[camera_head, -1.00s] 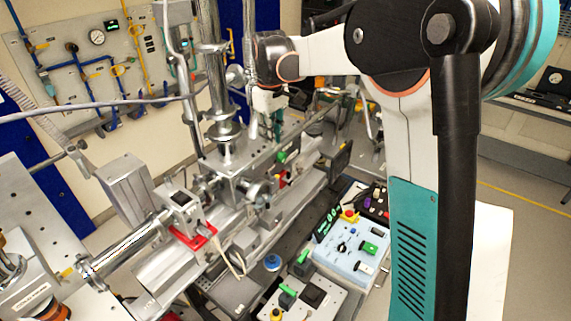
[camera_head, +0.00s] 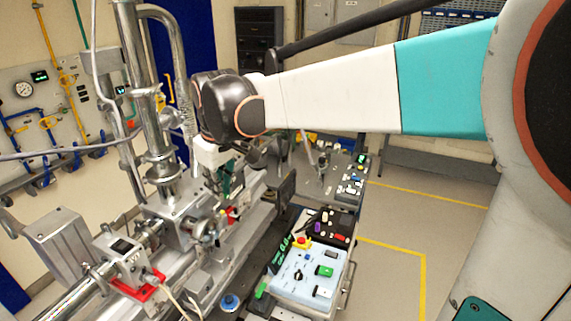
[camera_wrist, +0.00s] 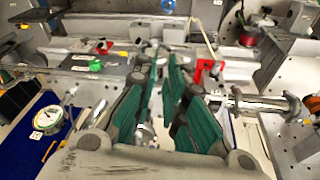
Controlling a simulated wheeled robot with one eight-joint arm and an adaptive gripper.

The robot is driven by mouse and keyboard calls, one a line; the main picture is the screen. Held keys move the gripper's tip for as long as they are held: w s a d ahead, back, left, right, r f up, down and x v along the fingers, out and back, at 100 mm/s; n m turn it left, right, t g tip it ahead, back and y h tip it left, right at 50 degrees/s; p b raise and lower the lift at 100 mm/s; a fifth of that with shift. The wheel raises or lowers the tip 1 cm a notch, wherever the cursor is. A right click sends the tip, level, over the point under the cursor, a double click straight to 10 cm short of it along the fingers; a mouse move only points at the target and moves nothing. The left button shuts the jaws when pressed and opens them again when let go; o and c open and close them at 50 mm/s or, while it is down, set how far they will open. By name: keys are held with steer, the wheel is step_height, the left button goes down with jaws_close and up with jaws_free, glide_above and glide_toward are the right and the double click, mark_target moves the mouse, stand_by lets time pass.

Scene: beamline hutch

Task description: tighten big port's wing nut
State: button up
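My gripper (camera_head: 225,178) hangs beside the steel chamber, pointing down, to the right of the tall vertical tube. In the wrist view my gripper (camera_wrist: 163,75) shows two teal-padded fingers spread apart, with no object clearly held. The steel chamber (camera_head: 172,222) has a round flanged port (camera_head: 205,232) on its front right side, below and left of my gripper. I cannot tell whether this is the big port. The wing nut is too small or hidden to make out in either view. Shiny metal fittings show between and beyond the fingers in the wrist view.
The vertical tube (camera_head: 147,110) and curved pipe stand close left of my gripper. A pale blue control box (camera_head: 303,275) sits on the right. Open floor lies right.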

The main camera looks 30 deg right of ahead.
steer(key=shift+s+a+r, duration=0.1)
steer(key=shift+s+a, duration=0.05)
steer(key=shift+s, duration=0.9)
steer(key=shift+s+a+r, duration=0.1)
steer(key=shift+s, duration=0.9)
steer(key=shift+w+f, duration=0.1)
